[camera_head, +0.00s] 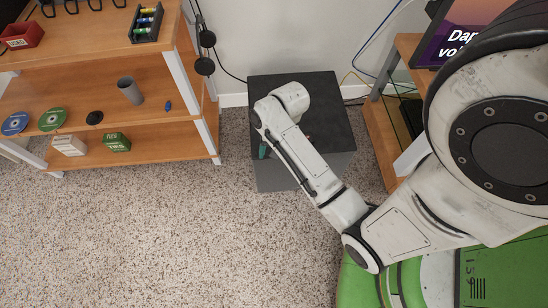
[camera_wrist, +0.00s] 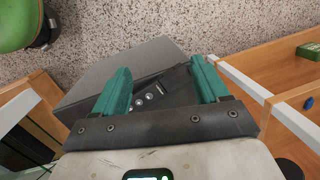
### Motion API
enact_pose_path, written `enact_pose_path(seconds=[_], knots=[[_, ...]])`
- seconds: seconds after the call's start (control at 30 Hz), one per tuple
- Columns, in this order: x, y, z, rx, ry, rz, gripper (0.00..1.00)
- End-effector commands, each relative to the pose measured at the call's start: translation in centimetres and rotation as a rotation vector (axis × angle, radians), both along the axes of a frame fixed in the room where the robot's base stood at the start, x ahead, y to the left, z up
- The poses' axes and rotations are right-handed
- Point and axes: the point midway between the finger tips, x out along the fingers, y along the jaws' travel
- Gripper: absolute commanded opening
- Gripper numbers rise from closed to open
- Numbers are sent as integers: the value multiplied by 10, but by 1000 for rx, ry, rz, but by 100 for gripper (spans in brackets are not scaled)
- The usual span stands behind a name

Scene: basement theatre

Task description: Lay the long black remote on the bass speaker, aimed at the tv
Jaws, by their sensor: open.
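The bass speaker (camera_head: 330,100) is a dark grey box on the carpet below the wall; its top also shows in the wrist view (camera_wrist: 140,58). The long black remote (camera_wrist: 155,95), with pale round buttons, is between my gripper's fingers at the speaker's top. I cannot tell whether it touches the top. My gripper (camera_wrist: 161,68) has two teal fingers spread apart, one on each side of the remote, with gaps visible. In the head view my arm hides most of the gripper and the remote. The tv (camera_head: 470,35) is at the upper right, showing white text on purple.
A wooden shelf unit (camera_head: 80,80) stands to the left with discs, a grey cup (camera_head: 130,91) and small boxes. A wood and glass tv stand (camera_head: 382,135) is close to the speaker's right. Cables hang along the wall. Open carpet (camera_head: 180,230) lies in front.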

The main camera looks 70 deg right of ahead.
Motion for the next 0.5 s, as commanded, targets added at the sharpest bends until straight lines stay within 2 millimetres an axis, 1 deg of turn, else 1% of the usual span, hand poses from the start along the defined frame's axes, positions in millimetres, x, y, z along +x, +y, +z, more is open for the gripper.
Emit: enact_pose_path(seconds=[0.03, 0.1, 0.2, 0.33, 0.4, 0.5], knots=[[0, 25, 6, -37, -5, 177, 74], [-3, 52, 15, -88, -17, 414, 74], [-10, 82, 30, -155, -35, 723, 74], [-20, 108, 48, -219, -53, 1031, 74], [-24, 116, 55, -241, -61, 1142, 74], [-27, 121, 61, -261, -67, 1232, 74]])
